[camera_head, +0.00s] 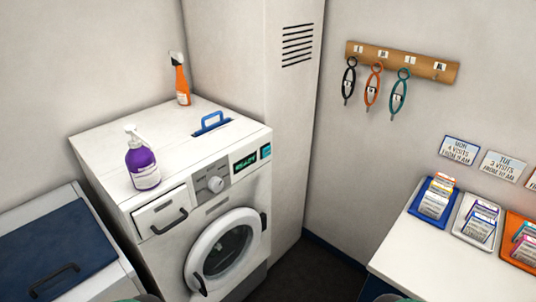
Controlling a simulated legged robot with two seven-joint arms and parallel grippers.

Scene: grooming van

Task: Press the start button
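A white washing machine (190,230) stands left of centre with a round glass door (226,252) on its front. Its control panel has a round dial (215,184), a dark display (245,161) with green lettering that seems to read READY, and a small teal-lit button (266,151) at the far right end. That button looks like the start button, but its marking is too small to read. The door appears closed. Neither of my grippers can be made out; only small dark grey-green parts, probably mine, show at the bottom edge.
A purple pump bottle (142,163), an orange spray bottle (181,80) and a blue handle (212,123) are on the machine's top. A blue-lidded bin (55,255) stands left. A counter (400,252) with card trays is at right. Dark floor lies between.

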